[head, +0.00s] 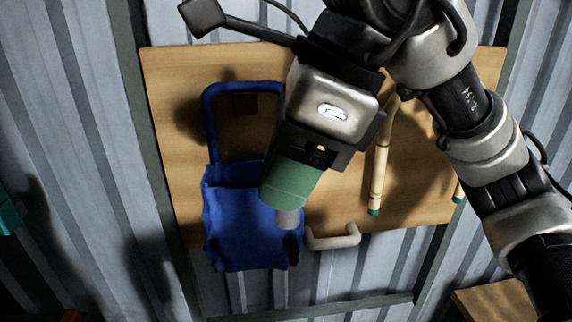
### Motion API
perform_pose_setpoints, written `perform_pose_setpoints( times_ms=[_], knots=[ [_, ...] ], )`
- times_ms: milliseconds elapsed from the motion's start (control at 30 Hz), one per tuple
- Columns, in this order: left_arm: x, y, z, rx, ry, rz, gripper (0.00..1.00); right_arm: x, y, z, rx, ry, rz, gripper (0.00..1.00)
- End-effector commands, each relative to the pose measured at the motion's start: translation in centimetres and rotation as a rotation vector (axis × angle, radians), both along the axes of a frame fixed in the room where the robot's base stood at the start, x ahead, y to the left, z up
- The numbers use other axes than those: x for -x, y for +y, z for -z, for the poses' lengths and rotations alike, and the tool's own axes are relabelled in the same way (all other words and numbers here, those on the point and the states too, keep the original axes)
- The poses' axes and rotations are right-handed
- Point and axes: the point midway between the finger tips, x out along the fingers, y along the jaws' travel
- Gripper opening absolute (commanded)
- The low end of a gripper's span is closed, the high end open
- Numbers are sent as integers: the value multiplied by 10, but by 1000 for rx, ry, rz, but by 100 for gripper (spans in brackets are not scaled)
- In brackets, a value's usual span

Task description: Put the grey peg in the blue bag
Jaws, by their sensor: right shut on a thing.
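The blue bag (245,225) hangs by its strap (210,115) from a dark peg on the wooden board. My right gripper (288,203) comes in from the upper right and points down. Its green fingers are shut on the grey peg (288,219), whose lower end sticks out below them. The peg's end overlaps the right part of the bag in this view. I cannot tell whether it is in front of, above or inside the bag. The fingers hide the peg's upper part and part of the bag's upper right edge. My left gripper is not identifiable in view.
The wooden board (165,120) stands before a corrugated metal wall (60,120). A pale handle (335,238) sits just right of the bag. A bamboo-like stick (378,175) with a green tip is farther right. A teal object (8,216) shows at the left edge.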

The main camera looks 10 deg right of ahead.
Motion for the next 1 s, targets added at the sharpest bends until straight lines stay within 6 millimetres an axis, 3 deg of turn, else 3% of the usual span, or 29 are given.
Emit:
perform_pose_setpoints(
  times_ms=[200,500,1000],
  knots=[
    [6,0,-5,-1,10,0,46,-20,-1,2,0,4,2,13],
    [-17,-1,-12,3,-26,0,46,-47,-2,7,0,4,2,13],
    [-8,-1,-21,2,-12,0,46,-92,-4,12,1,3,1,13]
  ],
)
